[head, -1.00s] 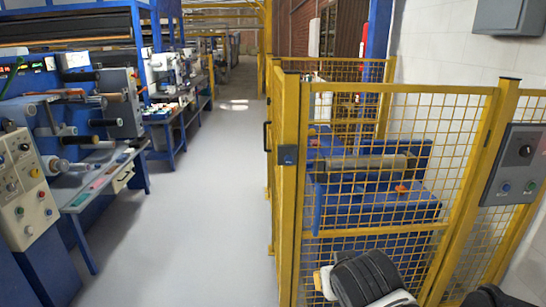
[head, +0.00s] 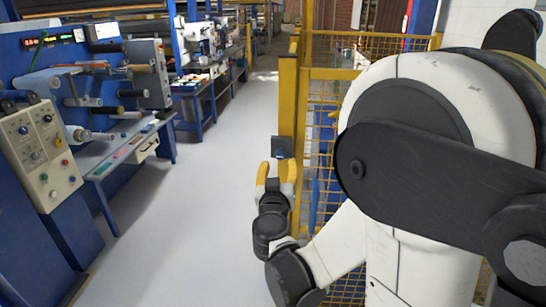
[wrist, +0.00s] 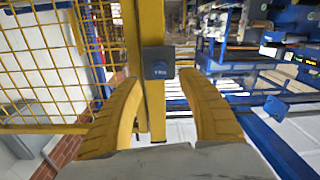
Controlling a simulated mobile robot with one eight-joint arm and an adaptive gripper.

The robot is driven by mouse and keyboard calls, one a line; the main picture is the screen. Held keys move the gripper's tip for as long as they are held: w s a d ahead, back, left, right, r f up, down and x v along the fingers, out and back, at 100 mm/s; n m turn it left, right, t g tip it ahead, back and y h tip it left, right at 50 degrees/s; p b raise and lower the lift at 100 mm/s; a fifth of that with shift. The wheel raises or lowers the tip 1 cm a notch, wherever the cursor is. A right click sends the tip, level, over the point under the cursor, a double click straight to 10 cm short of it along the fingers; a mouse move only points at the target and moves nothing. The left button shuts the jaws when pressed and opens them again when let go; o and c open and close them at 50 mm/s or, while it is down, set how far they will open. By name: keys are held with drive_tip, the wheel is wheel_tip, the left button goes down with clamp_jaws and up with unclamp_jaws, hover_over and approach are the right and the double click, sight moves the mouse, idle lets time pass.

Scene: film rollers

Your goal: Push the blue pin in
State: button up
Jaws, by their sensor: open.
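A small dark blue-grey box (wrist: 158,55) is fixed to the yellow gate post (wrist: 152,20). A dark, bluish round pin (wrist: 160,68) shows on its face; it is too small to tell how far it sticks out. The box also shows in the head view (head: 282,147). My gripper (wrist: 160,80) is open and empty, its two yellow fingers to either side of the box in the wrist view. In the head view my gripper (head: 275,172) is just below the box, close to the post. Whether it touches the post cannot be told.
Yellow mesh fencing (head: 370,42) runs to the right of the post, largely hidden by my arm in the head view. A machine with a button panel (head: 38,150) and a blue workbench (head: 200,90) stand left. The grey floor (head: 200,200) between is clear.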

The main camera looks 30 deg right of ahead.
sight(280, 157)
drive_tip(key=b+x, duration=0.1)
drive_tip(key=x, duration=0.5)
drive_tip(key=shift+s+a, duration=0.1)
clamp_jaws()
